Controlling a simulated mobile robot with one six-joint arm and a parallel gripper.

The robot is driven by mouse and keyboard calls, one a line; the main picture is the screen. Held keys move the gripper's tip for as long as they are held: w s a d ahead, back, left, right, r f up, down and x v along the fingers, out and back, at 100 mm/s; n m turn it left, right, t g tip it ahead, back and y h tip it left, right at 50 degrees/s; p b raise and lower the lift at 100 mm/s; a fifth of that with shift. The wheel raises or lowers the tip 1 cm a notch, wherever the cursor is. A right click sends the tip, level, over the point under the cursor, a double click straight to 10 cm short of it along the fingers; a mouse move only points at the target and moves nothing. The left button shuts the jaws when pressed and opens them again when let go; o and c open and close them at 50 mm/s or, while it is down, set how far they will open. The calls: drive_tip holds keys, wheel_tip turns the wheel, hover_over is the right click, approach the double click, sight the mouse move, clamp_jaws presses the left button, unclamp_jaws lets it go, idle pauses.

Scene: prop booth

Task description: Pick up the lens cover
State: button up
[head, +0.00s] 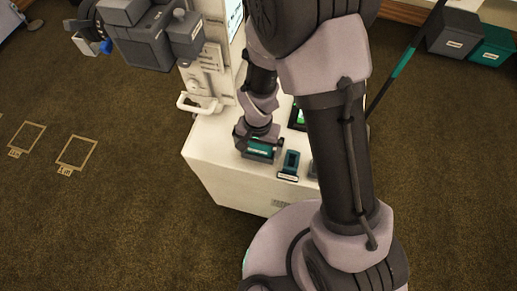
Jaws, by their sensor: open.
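No lens cover can be made out for certain in the head view. My gripper (258,156) points down over the top of a white cabinet (232,178), near its front left part. It is open, but its fingers are small and hard to see. A teal patch with pale lettering shows at its lower end; I cannot tell whether it is part of the gripper or a thing beneath it. Just right of it stands a small dark and teal holder (291,161) with a white label. My arm hides the cabinet's right side.
A grey camera-like device (150,40) with a blue knob (106,47) is at the upper left. A white handle (198,103) juts from a panel behind the cabinet. Grey (453,33) and teal (492,46) bins stand far right. The brown carpet at left is mostly clear.

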drive_tip(key=shift+r, duration=0.1)
drive_tip(key=shift+c, duration=0.2)
drive_tip(key=c, duration=1.3)
